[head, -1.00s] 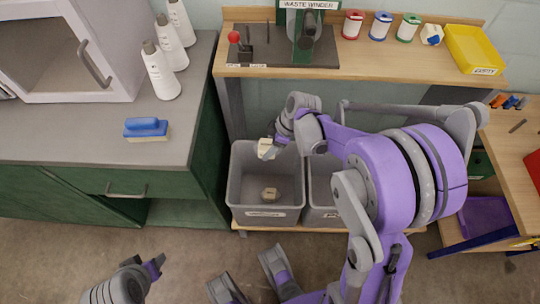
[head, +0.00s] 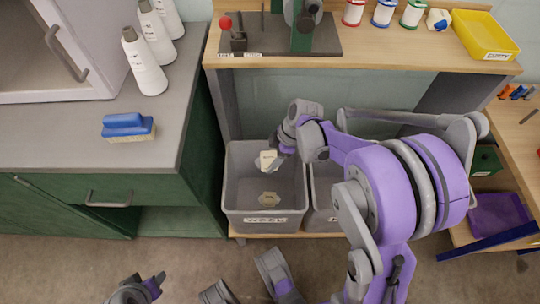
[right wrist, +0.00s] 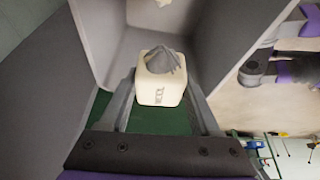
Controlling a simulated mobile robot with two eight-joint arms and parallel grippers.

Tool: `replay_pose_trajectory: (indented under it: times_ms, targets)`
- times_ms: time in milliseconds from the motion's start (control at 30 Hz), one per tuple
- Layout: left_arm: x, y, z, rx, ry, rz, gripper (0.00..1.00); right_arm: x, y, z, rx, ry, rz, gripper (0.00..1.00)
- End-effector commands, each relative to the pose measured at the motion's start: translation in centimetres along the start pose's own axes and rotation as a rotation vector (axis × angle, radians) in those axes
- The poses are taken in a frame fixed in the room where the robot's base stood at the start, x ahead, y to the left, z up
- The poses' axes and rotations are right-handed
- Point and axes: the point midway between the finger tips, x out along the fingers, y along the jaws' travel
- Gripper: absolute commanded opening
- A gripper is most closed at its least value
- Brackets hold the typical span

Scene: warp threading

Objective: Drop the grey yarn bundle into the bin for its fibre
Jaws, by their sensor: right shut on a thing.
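The grey yarn bundle (right wrist: 165,62) shows in the right wrist view as a grey tuft on a cream block lettered WOOL. In the head view its cream part (head: 265,160) hangs over the opening of the left grey bin (head: 232,190), whose front label reads WOOL. My right gripper (head: 276,158) is shut on the bundle, with a finger on each side of the block. A tan piece (head: 269,197) lies on that bin's floor. My left gripper (head: 156,284) is low at the left, away from the bins; its jaw opening is unclear.
A second grey bin (head: 318,205) stands to the right, mostly behind my right arm. The bins sit under a wooden bench (head: 400,63) with spools and a yellow tray (head: 483,36). A green cabinet (head: 60,200) with a grey top stands close on the left.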

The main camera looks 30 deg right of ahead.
Motion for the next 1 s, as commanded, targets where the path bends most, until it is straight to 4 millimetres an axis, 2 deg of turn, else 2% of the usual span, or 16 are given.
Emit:
replay_pose_trajectory:
  times_ms: [167,200,367,733,867,1000]
  targets:
    - [-0.1,0.0,0.0,0.0,0.0,0.0,0.5,-0.1,0.0,0.0,0.0,0.0,0.001,0.11]
    - [-0.1,0.0,0.0,0.0,0.0,0.0,0.5,-0.1,0.0,0.0,0.0,0.0,0.001,0.69]
    - [-0.1,0.0,0.0,0.0,0.0,0.0,0.5,-0.1,0.0,0.0,0.0,0.0,0.0,0.98]
    - [-0.3,0.0,-0.1,0.0,0.001,0.0,0.5,-0.6,0.0,0.0,0.001,0.0,0.001,0.99]
    - [-1.1,0.0,-0.3,0.0,0.003,0.0,0.5,-2.5,0.0,-0.1,0.002,0.0,0.002,0.99]
    - [-2.4,0.0,-0.6,0.0,0.007,0.0,0.5,-5.5,0.0,-0.1,0.002,0.0,0.003,0.99]
